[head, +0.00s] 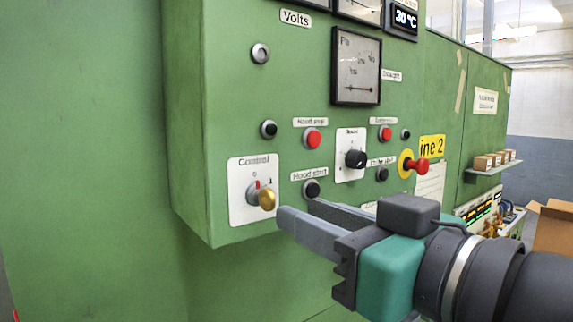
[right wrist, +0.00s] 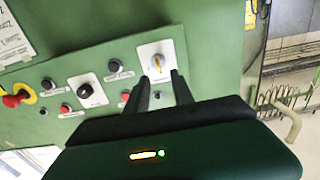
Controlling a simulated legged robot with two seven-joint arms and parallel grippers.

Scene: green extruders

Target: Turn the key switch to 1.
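The key switch (head: 266,199) is a brass-coloured knob on a white plate labelled "Control" (head: 238,208), low on the green cabinet's front. A "1" mark and a small red mark show above the knob in the head view; the exact pointing of the key is hard to tell. My right gripper (head: 298,210) is open and empty, its fingers apart and pointing at the switch (right wrist: 160,76), not visibly touching it. My left gripper is not in view.
Near the switch are a black button (head: 312,189), a red button (head: 312,139), a black selector knob (head: 356,158) and a red emergency knob (head: 418,165). The green cabinet (head: 230,100) juts out from the wall. A shelf with small boxes (head: 487,161) is at right.

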